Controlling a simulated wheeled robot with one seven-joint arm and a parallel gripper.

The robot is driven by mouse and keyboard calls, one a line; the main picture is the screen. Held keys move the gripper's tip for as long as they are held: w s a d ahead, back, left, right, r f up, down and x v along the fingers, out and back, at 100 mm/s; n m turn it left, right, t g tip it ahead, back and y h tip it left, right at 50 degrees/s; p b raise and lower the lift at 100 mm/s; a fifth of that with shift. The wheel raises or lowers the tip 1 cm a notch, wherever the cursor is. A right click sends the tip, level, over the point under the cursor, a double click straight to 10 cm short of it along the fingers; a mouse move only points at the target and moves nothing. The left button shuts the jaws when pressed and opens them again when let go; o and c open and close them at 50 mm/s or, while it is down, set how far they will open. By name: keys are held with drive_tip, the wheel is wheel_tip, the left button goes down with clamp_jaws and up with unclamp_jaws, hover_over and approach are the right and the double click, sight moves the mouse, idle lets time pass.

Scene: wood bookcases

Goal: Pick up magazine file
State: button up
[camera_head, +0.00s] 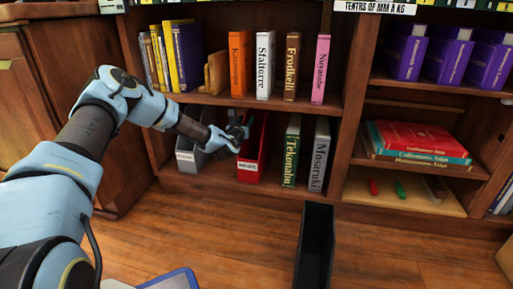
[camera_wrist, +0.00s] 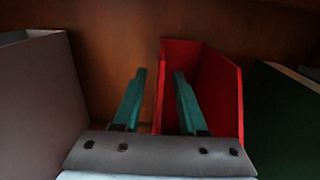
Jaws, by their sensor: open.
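A red magazine file (camera_head: 250,160) with a white label stands upright on the lower shelf of the left bookcase. It also shows in the wrist view (camera_wrist: 222,88), its open top facing me. My gripper (camera_head: 240,127) is at the file's upper left edge. In the wrist view, my two teal fingers (camera_wrist: 158,85) are apart, with the file's left wall between them: one finger is outside the wall, the other over the inside. I cannot tell whether they touch it. A grey magazine file (camera_head: 187,158) stands to the left, and a black one (camera_head: 316,240) is on the floor.
Green (camera_head: 291,150) and grey (camera_head: 319,155) books stand right of the red file. The upper shelf (camera_head: 215,99) with several books is just above my gripper. A wooden cabinet (camera_head: 85,110) is at the left. The wooden floor (camera_head: 235,215) in front is mostly clear.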

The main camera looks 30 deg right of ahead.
drive_tip(key=shift+c, duration=0.3)
clamp_jaws()
idle(1.0)
